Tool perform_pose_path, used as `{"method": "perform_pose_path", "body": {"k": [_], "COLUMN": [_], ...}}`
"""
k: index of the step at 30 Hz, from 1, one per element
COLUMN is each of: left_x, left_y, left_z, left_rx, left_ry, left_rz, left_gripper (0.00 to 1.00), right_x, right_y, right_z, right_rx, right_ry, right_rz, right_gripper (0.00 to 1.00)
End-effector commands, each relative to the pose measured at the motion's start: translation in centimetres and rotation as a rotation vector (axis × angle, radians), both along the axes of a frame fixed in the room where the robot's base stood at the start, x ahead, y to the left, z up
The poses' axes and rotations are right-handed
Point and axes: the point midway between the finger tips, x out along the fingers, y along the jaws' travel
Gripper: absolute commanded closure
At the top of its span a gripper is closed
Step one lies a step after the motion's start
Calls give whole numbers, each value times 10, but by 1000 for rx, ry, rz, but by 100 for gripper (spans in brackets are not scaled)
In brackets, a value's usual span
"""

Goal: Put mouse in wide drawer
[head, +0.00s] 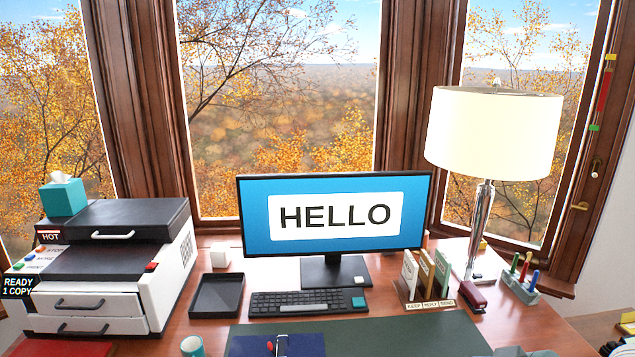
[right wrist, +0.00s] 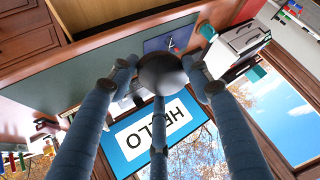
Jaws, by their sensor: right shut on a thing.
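My right gripper (right wrist: 163,82) shows in the right wrist view with its blue-grey fingers shut on a dark, rounded mouse (right wrist: 163,70). The mouse is held above the desk's front side, and the fingers hide parts of its sides. A tan, open wooden space, which looks like the pulled-out wide drawer (right wrist: 90,14), lies at the top of that view, beyond the desk's front edge. Its full extent is cut off. The mouse is apart from it in the picture. My left gripper is in neither view. The drawer is not visible in the head view.
The desk carries a monitor (head: 335,213), keyboard (head: 308,303), black tray (head: 217,295), printer (head: 115,270), lamp (head: 485,150) and pen holder (head: 520,288). A blue notebook (head: 270,346) lies on the green desk mat (head: 400,335). Closed wooden drawers (right wrist: 22,42) show at the wrist view's left.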

Motion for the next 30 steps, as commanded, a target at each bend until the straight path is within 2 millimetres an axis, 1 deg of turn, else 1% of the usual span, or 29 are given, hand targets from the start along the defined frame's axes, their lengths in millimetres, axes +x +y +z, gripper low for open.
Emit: {"method": "perform_pose_path", "body": {"k": [1,3,6,11,30], "left_x": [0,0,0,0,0], "left_y": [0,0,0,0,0], "left_z": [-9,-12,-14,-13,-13], "left_rx": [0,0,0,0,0], "left_ry": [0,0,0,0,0], "left_rz": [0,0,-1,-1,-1], "left_gripper": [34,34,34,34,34], "right_x": [-13,-26,-35,-37,-37], "right_y": [5,10,13,14,13], "right_z": [-4,-3,-1,1,0], "right_rx": [0,2,5,8,6], "right_ry": [-1,1,-1,-4,4], "right_rz": [37,78,108,115,111], "right_gripper": [79,79,79,79,79]}}
